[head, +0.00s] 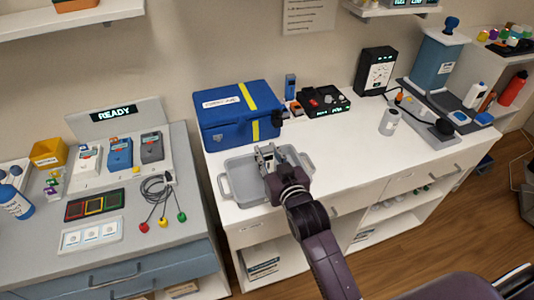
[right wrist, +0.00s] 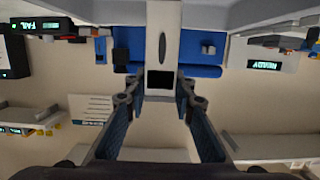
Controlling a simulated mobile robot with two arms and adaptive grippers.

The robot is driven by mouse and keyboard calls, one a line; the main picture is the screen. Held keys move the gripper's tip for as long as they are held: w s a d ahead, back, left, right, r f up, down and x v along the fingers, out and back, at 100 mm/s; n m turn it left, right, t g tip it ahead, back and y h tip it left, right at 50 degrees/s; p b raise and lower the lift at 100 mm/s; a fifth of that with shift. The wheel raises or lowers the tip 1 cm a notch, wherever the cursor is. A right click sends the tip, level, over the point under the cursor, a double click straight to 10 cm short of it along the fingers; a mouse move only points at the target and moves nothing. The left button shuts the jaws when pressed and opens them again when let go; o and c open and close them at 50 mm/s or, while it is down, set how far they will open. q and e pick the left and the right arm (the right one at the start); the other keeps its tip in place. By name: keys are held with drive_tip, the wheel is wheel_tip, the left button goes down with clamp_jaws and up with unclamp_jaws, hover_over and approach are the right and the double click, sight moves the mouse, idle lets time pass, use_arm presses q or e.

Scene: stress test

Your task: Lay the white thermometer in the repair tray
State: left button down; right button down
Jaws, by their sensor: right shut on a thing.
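My right gripper (head: 267,160) is over the grey tray (head: 224,184), which has handles and stands on the white counter in front of the blue box. It is shut on a white thing that I take for the white thermometer. In the right wrist view the white thermometer (right wrist: 163,15) shows between the fingers of my right gripper (right wrist: 160,92), with a dark oval and a dark square on it. In the head view the gripper hides most of it, and I cannot tell whether it touches the tray floor. My left gripper is out of view.
The blue box (head: 220,122) with a yellow stripe stands close behind the tray. A black device (head: 325,101) and a light cylinder (head: 389,122) stand to the right. The left bench holds a READY stand (head: 112,115) with several devices. The counter's middle right is clear.

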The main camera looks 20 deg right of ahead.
drive_tip(key=shift+f, duration=0.3)
drive_tip(key=shift+f, duration=0.15)
drive_tip(key=c, duration=1.6)
unclamp_jaws()
drive_tip(key=shift+s, duration=0.2)
drive_tip(key=shift+s+d+r+b, duration=0.1)
drive_tip(key=shift+s+r+b, duration=0.3)
drive_tip(key=shift+s, duration=1.5)
drive_tip(key=shift+s+d+r+b, duration=0.1)
drive_tip(key=shift+s+r+b, duration=0.3)
drive_tip(key=shift+s, duration=1.5)
drive_tip(key=shift+s+r+b, duration=0.15)
drive_tip(key=shift+s+r, duration=0.4)
drive_tip(key=shift+s, duration=1.35)
